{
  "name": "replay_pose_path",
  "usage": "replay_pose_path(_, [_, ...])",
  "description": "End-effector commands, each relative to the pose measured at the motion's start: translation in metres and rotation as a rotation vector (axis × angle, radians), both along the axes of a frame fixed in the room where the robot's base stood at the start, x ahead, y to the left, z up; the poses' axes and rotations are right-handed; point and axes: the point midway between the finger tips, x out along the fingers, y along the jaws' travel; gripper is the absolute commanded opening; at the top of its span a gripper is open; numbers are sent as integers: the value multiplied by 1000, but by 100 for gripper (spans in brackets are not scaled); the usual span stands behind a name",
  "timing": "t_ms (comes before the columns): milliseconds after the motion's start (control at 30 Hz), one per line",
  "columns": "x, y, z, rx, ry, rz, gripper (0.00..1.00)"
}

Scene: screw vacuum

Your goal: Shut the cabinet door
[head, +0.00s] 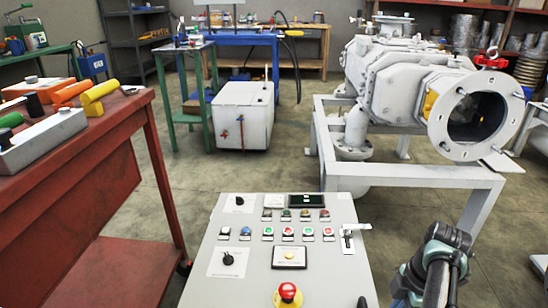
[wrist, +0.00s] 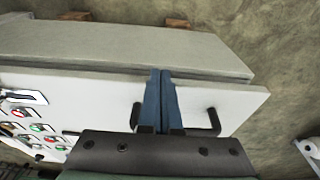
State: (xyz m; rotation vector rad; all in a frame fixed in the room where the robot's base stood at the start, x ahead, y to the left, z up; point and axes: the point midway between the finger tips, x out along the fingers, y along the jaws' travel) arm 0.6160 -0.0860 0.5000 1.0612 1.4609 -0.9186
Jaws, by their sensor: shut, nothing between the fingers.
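The cabinet is a light grey control console (head: 250,255) at the bottom middle of the head view. Its front panel carries knobs, coloured buttons and a silver latch (head: 349,240) at the right edge. In the wrist view the pale door (wrist: 245,100) runs across, with a black bar handle (wrist: 213,122) on it. A dark gap shows between the door and the cabinet body (wrist: 120,45). My gripper (wrist: 161,72) has its blue fingers shut, in front of the door at the handle. They hide the handle's middle; I cannot tell whether they touch it.
A red workbench (head: 80,180) with tools stands at the left. A large grey vacuum pump (head: 400,80) on a metal frame (head: 400,172) stands at the back right. A white box (head: 243,115) stands behind the console. Open concrete floor lies around the console.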

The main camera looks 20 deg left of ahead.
Motion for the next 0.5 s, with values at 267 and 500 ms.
replay_pose_path(267, [0, 0, -29, -1, 0, 0, 0])
replay_pose_path(500, [0, 0, -33, -1, 0, 0, 0])
